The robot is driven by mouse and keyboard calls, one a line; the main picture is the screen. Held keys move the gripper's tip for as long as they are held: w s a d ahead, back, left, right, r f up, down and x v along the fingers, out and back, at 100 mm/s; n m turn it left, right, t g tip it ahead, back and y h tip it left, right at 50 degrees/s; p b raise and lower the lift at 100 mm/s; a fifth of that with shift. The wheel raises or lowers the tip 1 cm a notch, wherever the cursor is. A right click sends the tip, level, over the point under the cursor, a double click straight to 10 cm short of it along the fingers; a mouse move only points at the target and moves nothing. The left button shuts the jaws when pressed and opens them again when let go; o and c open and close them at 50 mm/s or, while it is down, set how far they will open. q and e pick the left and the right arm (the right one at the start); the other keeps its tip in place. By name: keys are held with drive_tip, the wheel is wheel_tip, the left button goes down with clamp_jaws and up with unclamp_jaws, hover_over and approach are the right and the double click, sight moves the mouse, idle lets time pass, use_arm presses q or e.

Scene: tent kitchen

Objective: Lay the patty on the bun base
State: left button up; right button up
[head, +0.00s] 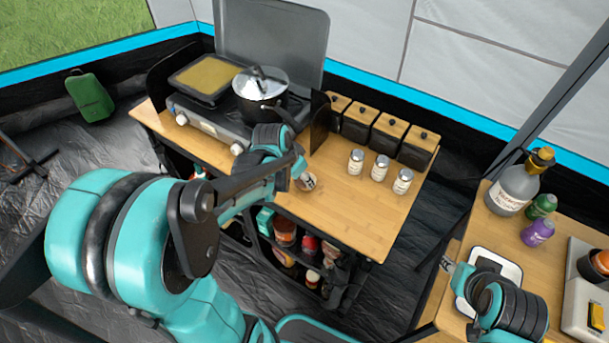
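I cannot make out a patty or a bun base for sure in the head view. My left arm reaches over the wooden counter (345,215) in front of the stove. Its fingers are hidden behind its own wrist, so I cannot tell whether that gripper is open or shut. My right gripper (454,272) is low over the left edge of the right table (452,318), beside a white-rimmed square thing (508,268). Its fingers are too small to read.
A stove (205,123) carries a flat griddle pan (207,77) and a lidded pot (262,92). Several shakers (381,167) and lidded boxes (388,135) stand on the counter's right half. A grey bottle (512,190) and small bottles (537,232) stand on the right table.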

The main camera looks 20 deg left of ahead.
use_arm(q)
drive_tip(key=shift+w+d+f+b, duration=0.15)
drive_tip(key=shift+w+f+b, duration=0.15)
drive_tip(key=shift+w, duration=0.2)
drive_tip(key=shift+w+d+f+b, duration=0.1)
drive_tip(key=shift+w+f+b, duration=0.15)
drive_tip(key=shift+w, duration=0.2)
drive_tip(key=shift+s+r, duration=0.1)
drive_tip(key=shift+r, duration=0.1)
drive_tip(key=shift+f, duration=0.2)
drive_tip(key=o, duration=1.1)
drive_tip(key=shift+r, duration=0.1)
